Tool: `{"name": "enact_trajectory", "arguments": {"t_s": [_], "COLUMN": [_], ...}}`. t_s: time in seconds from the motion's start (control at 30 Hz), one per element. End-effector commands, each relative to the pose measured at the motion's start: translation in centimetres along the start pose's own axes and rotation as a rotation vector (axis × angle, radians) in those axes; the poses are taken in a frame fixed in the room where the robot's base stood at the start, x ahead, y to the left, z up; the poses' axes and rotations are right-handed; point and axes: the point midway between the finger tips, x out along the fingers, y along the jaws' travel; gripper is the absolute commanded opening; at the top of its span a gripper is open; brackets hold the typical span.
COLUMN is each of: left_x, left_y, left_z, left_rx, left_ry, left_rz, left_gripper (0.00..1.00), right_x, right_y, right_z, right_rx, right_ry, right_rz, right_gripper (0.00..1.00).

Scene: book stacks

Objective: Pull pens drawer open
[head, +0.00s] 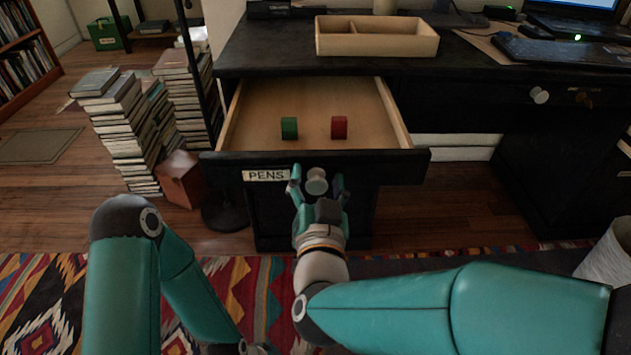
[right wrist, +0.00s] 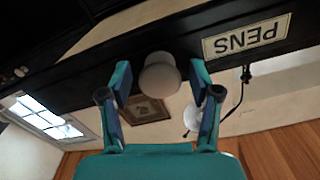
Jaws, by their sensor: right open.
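The pens drawer (head: 310,163) is pulled out from the black desk, with a label reading PENS (head: 266,175) on its front. Its pale round knob (head: 316,182) is at the middle of the front. A green block (head: 289,128) and a red block (head: 339,127) stand inside. My right gripper (head: 316,184) is open at the drawer front, with its fingers on either side of the knob. The right wrist view also shows the knob (right wrist: 160,74) between the spread fingers. My left arm hangs folded low at the left; its gripper is mostly cut off at the bottom edge.
A wooden divided tray (head: 377,39), a keyboard (head: 566,50) and a monitor are on the desk top. Book stacks (head: 123,130) and a brown box (head: 181,180) stand left of the drawer. A patterned rug (head: 246,290) covers the near floor.

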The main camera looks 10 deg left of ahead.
Motion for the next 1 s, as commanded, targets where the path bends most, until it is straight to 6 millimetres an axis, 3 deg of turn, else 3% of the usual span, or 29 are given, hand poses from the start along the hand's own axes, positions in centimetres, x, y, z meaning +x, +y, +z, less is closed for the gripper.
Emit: {"name": "enact_trajectory", "arguments": {"t_s": [0.6, 1.0], "left_x": [0.0, 0.1], "left_y": [0.0, 0.0], "left_z": [0.0, 0.0], "left_rx": [0.000, 0.000], "left_ry": [0.000, -0.001], "left_rz": [0.000, 0.000], "left_gripper": [0.33, 0.33], "right_x": [-0.1, -0.1], "right_y": [-2.8, -3.0], "right_z": [-8.6, -9.2], "right_rx": [0.003, 0.001], "right_ry": [0.002, -0.001], "right_rz": [-0.002, -0.001], "right_gripper": [0.63, 0.63]}}
